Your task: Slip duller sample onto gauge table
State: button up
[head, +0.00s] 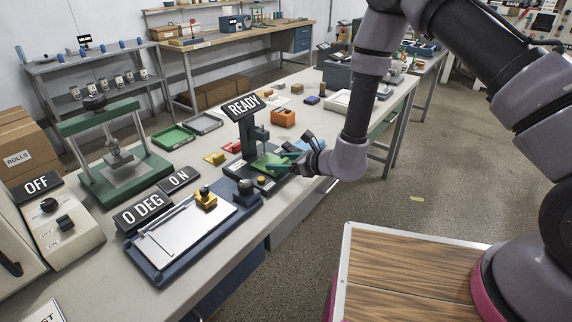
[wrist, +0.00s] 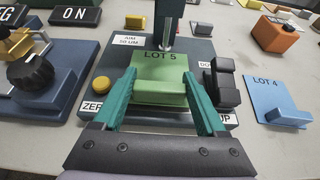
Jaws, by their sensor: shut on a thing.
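The green sample marked LOT 5 (wrist: 160,66) is a flat card with a raised green grip block, and it also shows in the head view (head: 264,160). My gripper (wrist: 160,90) has its teal fingers on both sides of that block and is shut on it. The card's far edge is at the foot of the gauge's spindle (wrist: 166,30); I cannot tell if it rests on the gauge table. The dark gauge (head: 247,138) carries a READY sign (head: 243,106). A blue sample marked LOT 4 (wrist: 276,98) lies on the bench, right of the gauge base.
A yellow button (wrist: 102,84) and a black lever (wrist: 222,85) flank the sample on the gauge base. The blue-framed coating plate (head: 185,236) stands front left. Green (head: 173,137) and grey (head: 203,123) trays and an orange block (head: 284,118) lie further back.

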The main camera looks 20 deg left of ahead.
jog(key=shift+f, duration=0.3)
jog(key=o, duration=1.3)
jog(key=shift+c, duration=0.2)
jog(key=shift+d, duration=0.15)
jog(key=v, duration=1)
jog(key=shift+d+r, duration=0.2)
jog(key=shift+s, duration=0.1)
